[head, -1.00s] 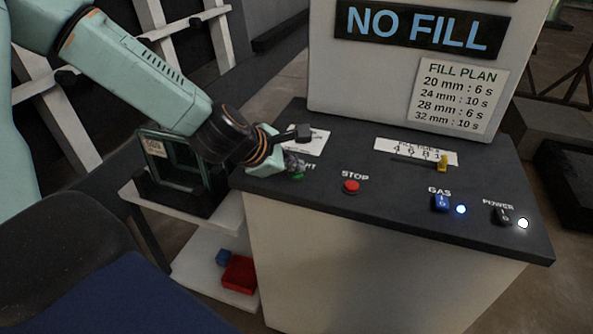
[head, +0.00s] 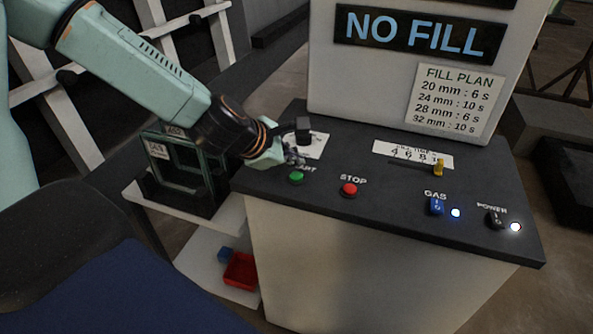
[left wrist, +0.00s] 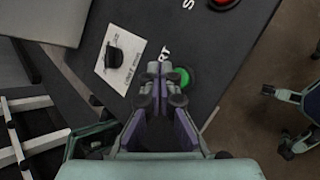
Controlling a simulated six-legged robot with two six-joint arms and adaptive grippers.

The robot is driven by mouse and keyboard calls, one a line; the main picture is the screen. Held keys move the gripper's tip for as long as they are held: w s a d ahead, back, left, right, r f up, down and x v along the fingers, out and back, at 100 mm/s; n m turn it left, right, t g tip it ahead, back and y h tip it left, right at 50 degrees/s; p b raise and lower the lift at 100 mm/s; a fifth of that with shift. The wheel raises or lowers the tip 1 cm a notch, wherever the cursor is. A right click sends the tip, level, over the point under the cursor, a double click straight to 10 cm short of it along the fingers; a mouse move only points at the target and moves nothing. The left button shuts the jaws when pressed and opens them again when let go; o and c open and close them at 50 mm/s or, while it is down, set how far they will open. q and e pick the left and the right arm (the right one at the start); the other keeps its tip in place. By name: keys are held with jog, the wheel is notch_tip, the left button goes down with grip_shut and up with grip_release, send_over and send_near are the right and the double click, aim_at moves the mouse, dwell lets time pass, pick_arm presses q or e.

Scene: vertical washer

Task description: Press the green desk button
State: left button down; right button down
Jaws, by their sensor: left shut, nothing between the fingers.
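The green button (head: 296,177) sits on the dark desk top (head: 390,190) near its left front edge, by a partly hidden label ending in "RT". It also shows in the left wrist view (left wrist: 180,77), just beside my fingertips. My left gripper (head: 294,156) is shut and empty, just behind the green button in the head view. In the left wrist view the fingertips (left wrist: 163,80) lie to the left of the button and overlap its edge; I cannot tell whether they touch it. My right gripper is not in view.
The red STOP button (head: 349,189) is right of the green one. A yellow slider (head: 438,168), blue GAS switch (head: 437,206) and black POWER switch (head: 496,219) are farther right. A white card with a black knob (left wrist: 114,57) lies nearby. Dark frames (head: 180,175) stand left.

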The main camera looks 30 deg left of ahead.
aim_at(293, 177)
pick_arm(q)
jog(key=shift+r+p, duration=1.55)
jog(key=shift+r, duration=0.45)
jog(key=shift+f, duration=0.1)
jog(key=shift+s, duration=0.15)
